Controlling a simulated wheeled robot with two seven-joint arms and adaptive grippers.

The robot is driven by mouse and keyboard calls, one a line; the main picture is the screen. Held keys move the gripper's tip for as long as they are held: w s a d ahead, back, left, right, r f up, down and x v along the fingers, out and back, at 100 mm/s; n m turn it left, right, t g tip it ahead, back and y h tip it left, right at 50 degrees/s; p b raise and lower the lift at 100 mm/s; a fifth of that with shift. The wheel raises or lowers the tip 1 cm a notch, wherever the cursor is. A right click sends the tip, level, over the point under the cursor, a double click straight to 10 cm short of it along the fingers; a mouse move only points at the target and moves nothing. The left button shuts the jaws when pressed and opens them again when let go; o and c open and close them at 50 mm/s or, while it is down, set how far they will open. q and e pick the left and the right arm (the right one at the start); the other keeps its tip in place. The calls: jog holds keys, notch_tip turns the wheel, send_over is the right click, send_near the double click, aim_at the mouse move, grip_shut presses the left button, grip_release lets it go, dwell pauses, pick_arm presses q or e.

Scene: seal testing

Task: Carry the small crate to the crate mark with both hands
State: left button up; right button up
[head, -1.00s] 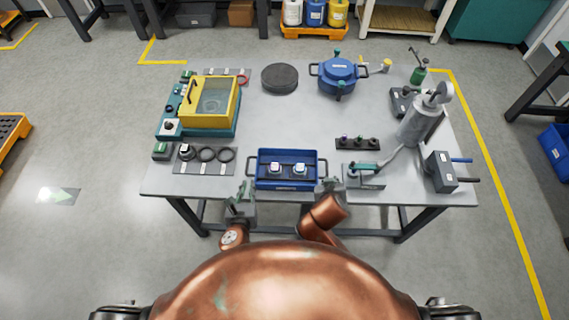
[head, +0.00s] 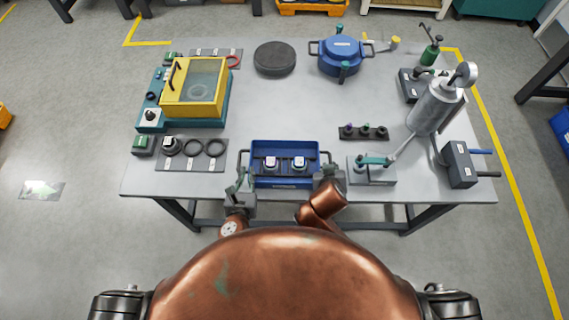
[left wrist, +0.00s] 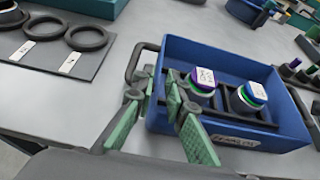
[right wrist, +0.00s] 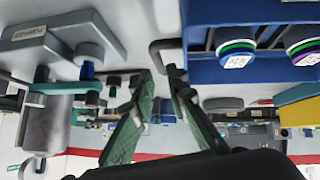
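The small blue crate (head: 285,183) stands on the front edge of the grey table and holds two round capped parts (head: 270,163). It has a dark handle on each side. My left gripper (head: 240,188) is at the left handle; in the left wrist view its green-padded fingers (left wrist: 160,85) are apart, around or beside that handle (left wrist: 136,62). My right gripper (head: 328,175) is at the right handle; in the right wrist view its fingers (right wrist: 162,75) are apart, with the handle (right wrist: 156,50) near their tips. I cannot make out a crate mark.
A yellow-lidded tester (head: 195,88) and a mat with rings (head: 190,160) are at left. A dark round pad (head: 275,58) and a blue pot (head: 342,55) are behind. A small press (head: 372,172) and grey cylinder (head: 435,105) are at right. The table's middle is clear.

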aim_at(250, 160)
pick_arm(q)
jog(key=shift+s+r, duration=0.15)
pick_arm(e)
jog(key=shift+s+r, duration=0.1)
